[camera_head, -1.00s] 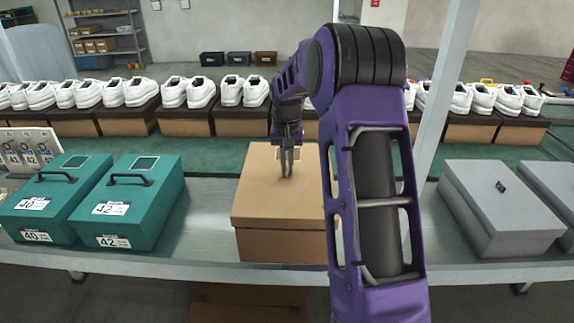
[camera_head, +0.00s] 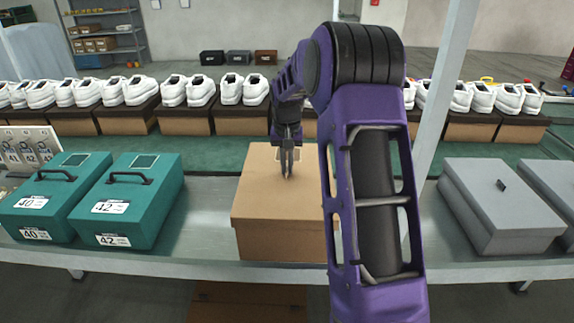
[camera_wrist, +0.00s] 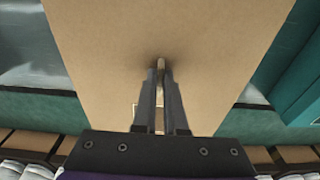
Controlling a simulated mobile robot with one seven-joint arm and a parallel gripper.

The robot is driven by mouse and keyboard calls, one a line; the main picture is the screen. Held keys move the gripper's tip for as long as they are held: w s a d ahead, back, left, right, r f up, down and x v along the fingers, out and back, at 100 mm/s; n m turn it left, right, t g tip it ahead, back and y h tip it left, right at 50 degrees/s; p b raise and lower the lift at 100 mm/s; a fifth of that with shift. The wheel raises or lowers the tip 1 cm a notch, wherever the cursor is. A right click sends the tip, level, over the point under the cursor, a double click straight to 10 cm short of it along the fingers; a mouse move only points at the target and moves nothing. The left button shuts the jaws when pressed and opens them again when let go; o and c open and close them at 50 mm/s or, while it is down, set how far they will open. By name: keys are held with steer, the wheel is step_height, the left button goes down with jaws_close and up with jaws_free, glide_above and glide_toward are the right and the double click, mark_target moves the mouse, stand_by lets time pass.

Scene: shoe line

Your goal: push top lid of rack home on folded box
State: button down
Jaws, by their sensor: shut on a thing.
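A brown cardboard box (camera_head: 268,241) stands on the grey bench at the middle, partly hidden behind my arm. Its flat brown lid (camera_head: 262,200) sits on top and overhangs the front a little; it looks level. The lid also fills the middle of the wrist view (camera_wrist: 105,50). My gripper (camera_head: 287,177) points down at the lid's top from above. In the wrist view its fingers (camera_wrist: 161,66) close together on a small tan piece at the lid's surface. The lid's right side and any gap there are hidden by my arm.
Two green boxes (camera_head: 130,215) stand to the left, with bare bench between. Grey boxes (camera_head: 495,215) stand to the right beyond a pale post (camera_head: 440,110). White shoes on brown boxes (camera_head: 185,122) line the back behind a green strip (camera_head: 215,152).

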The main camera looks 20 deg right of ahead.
steer(key=shift+f+b, duration=0.95)
steer(key=shift+f, duration=0.7)
steer(key=c, duration=0.9)
jaws_free()
step_height(320, 180, up, 17)
steer(key=s+p, duration=0.2)
steer(key=shift+a+r, duration=0.15)
steer(key=shift+a, duration=0.3)
steer(key=shift+s, duration=0.1)
